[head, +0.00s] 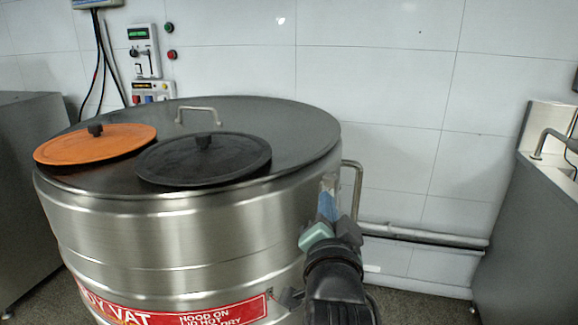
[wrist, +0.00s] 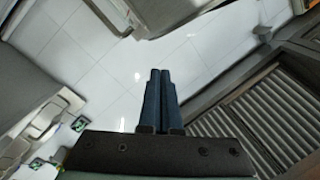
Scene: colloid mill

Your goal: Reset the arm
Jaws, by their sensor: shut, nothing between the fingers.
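My gripper (head: 328,188) is in front of the right side of the steel vat (head: 190,235) in the head view, with its fingers pointing up. In the wrist view, the two dark blue fingers (wrist: 160,75) lie side by side, shut and empty. My gripper overlaps the vat's side in the picture; I cannot tell how far apart they are.
The vat's dark top carries an orange lid (head: 95,143) and a black lid (head: 204,160). A side handle (head: 357,185) is close to my gripper in the picture. A steel unit (head: 530,220) stands at the right. Tiled wall (head: 390,80) is behind.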

